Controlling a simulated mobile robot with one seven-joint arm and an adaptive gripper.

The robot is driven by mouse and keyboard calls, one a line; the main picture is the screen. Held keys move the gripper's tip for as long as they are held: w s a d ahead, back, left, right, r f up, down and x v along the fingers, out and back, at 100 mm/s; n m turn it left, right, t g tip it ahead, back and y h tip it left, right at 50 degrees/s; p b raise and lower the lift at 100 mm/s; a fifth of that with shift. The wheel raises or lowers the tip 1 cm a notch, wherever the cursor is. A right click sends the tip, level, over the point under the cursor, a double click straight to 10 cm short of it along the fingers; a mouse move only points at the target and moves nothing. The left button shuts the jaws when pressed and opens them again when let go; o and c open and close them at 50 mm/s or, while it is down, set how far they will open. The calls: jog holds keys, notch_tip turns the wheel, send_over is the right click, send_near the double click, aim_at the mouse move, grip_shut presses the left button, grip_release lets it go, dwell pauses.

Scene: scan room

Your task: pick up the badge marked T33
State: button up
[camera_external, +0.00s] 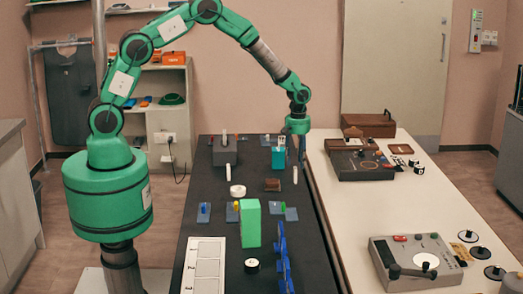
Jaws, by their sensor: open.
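No marking T33 is readable in the external view, so I cannot tell which item is the badge. Small blue pieces stand on the dark table, one at the left (204,210) and one right of the green box (291,213). My gripper (297,160) is open and points down over the far right part of the dark table, just right of a teal holder (279,160) with pale items in its top. A small white upright piece (295,175) shows below it. I cannot tell whether they touch.
A green box (250,224), a blue rack (284,265), a white round piece (237,191), a brown block (272,184) and a white panel (204,268) occupy the dark table (225,172). The white table (360,215) at the right holds devices, with bare room in its middle.

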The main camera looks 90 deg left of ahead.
aim_at(295, 175)
jog(key=shift+f+b, duration=0.5)
jog(key=shift+f, duration=2.1)
jog(key=shift+c, duration=0.5)
grip_shut()
